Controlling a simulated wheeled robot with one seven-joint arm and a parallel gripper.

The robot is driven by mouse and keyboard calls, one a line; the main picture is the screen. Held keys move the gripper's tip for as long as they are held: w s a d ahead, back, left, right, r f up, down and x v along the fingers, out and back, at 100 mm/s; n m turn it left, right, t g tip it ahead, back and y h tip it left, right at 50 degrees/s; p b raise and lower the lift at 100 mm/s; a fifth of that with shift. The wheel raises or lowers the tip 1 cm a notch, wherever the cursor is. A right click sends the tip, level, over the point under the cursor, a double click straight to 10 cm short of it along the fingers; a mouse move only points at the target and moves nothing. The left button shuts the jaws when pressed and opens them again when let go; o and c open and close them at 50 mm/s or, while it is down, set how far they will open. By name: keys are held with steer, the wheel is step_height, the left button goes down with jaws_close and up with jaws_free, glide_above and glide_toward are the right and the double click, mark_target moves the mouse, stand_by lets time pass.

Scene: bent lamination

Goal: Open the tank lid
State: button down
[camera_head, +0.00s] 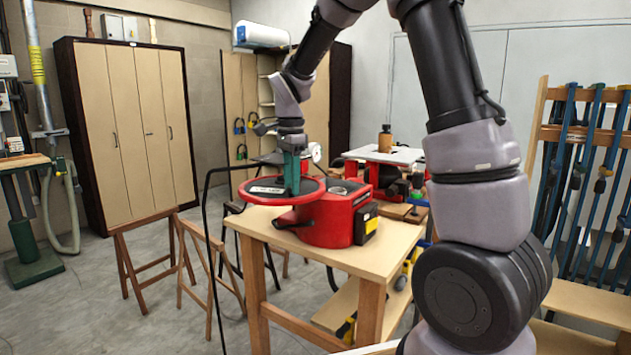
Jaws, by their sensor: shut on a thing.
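A red machine with a tank body (328,222) stands on a wooden table. A round, flat lid with a red rim and dark top (315,187) sits at its upper left and reaches out past the body on the left. A pale label shows on the lid's top. My gripper (292,188) points down onto the lid from above, with teal fingers. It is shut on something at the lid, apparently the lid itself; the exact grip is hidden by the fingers. I cannot tell whether the lid is raised from the tank.
The wooden table (392,250) has some bare top at the right. A black cable (207,235) loops at the table's left. Behind stands another red machine with a brown bottle (385,139) on it. Wooden trestles (150,250) stand left. A clamp rack (585,150) is at right.

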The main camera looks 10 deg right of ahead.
mark_target(262, 195)
steer(key=w+a+m, duration=0.1)
steer(key=a, duration=0.1)
steer(key=a+m, duration=0.1)
steer(key=a, duration=0.1)
steer(key=w+a+m, duration=0.1)
steer(key=a, duration=0.1)
steer(key=shift+w, duration=0.35)
steer(key=shift+w+a+m, duration=0.5)
steer(key=shift+a+m, duration=0.1)
steer(key=shift+a, duration=0.15)
steer(key=c, duration=0.5)
jaws_free()
steer(key=shift+r, duration=0.15)
step_height(262, 195, up, 11)
steer(key=shift+f, duration=0.2)
steer(key=shift+d, duration=0.1)
